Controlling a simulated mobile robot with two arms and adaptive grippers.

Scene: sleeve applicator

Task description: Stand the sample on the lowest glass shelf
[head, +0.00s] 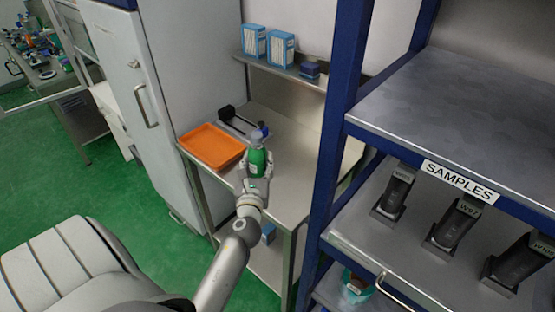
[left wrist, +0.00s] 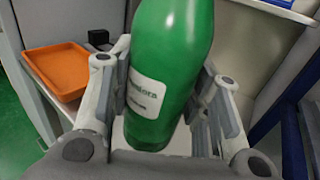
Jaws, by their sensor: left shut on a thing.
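The bottle's top is cut off there. Whether its base touches the bench cannot be told. I cannot make out a glass shelf in either view. My right gripper is not in view.
An orange tray (head: 212,146) and a dark device (head: 236,120) lie on the bench (head: 291,160). Blue-white boxes (head: 267,46) stand on its upper ledge. A blue post (head: 336,130) and a rack labelled SAMPLES (head: 460,181) with dark blocks stand right; a white cabinet (head: 130,75) stands left.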

